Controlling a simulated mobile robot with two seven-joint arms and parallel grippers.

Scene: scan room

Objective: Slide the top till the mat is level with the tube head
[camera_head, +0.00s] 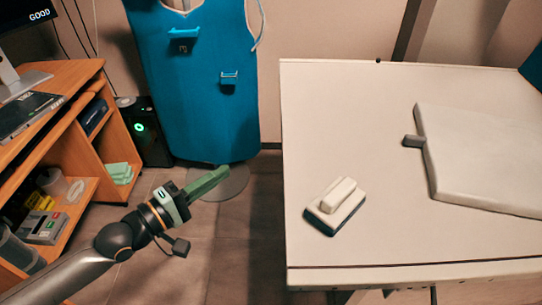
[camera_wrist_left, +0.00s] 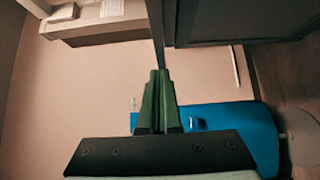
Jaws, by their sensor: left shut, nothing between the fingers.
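The pale table top (camera_head: 330,110) fills the right half of the head view. A thick off-white pad (camera_head: 485,155), likely the mat, lies on it at the right and is cut off by the picture edge. A dark tab (camera_head: 413,141) sticks out from the pad's left side. I cannot make out a tube head in either view. My left gripper (camera_head: 226,170) is left of the table top, apart from it, with its green fingers together and empty. The closed fingers also show in the left wrist view (camera_wrist_left: 159,73). My right gripper is not in view.
A small white block-shaped device (camera_head: 337,205) with a dark base lies near the table's left front corner. A blue apron (camera_head: 205,90) hangs at the back wall. A wooden desk (camera_head: 70,90) with shelves stands at the left. Floor between desk and table is partly free.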

